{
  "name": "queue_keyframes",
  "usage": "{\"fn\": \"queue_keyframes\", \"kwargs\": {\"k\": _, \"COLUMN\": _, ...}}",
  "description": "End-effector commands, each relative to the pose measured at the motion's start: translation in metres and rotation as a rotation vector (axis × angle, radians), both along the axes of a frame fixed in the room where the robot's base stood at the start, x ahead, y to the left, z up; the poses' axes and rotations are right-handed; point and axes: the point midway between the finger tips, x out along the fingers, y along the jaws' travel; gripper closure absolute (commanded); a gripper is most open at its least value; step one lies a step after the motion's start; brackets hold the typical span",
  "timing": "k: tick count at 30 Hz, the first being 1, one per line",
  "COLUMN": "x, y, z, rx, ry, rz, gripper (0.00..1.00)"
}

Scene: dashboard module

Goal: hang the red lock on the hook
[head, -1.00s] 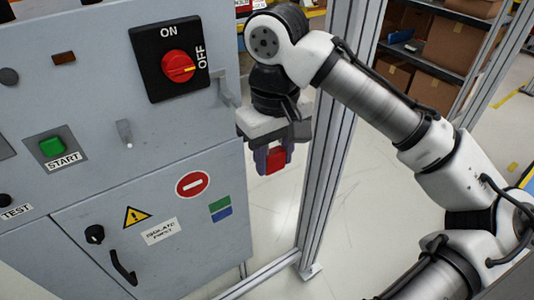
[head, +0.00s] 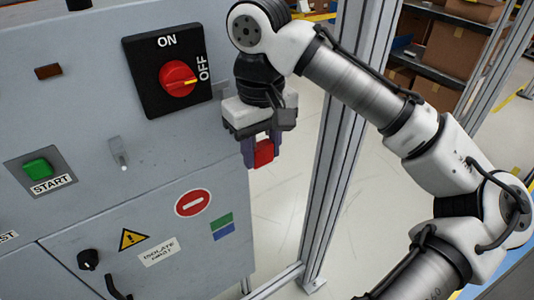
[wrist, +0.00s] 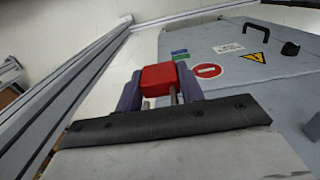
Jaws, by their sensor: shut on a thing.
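The red lock (head: 264,153) is a small red block between the purple-grey fingers of my gripper (head: 262,156). It hangs in the air beside the right edge of the grey cabinet, apart from it. The wrist view shows the lock (wrist: 159,77) held between both fingers, with part of a thin metal shackle (wrist: 173,96) beside it. A small metal peg, seemingly the hook (head: 119,152), sticks out of the cabinet front, left of and level with my gripper. A metal bracket (head: 221,88) beside the switch is partly hidden by my gripper.
The cabinet (head: 75,120) carries a red rotary switch (head: 178,78), a green START button (head: 38,168) and a lower door with a black handle (head: 117,287). An aluminium post (head: 335,170) stands close right of my gripper. Shelves with boxes (head: 463,50) are behind.

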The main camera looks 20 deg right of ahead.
Motion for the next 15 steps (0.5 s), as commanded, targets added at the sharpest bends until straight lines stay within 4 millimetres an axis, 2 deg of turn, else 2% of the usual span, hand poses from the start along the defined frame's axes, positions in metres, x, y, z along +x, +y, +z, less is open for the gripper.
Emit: {"fn": "queue_keyframes", "kwargs": {"k": 15, "x": 0.031, "y": 0.005, "z": -0.003, "rx": -0.001, "ry": 0.000, "rz": 0.001, "gripper": 0.87}}
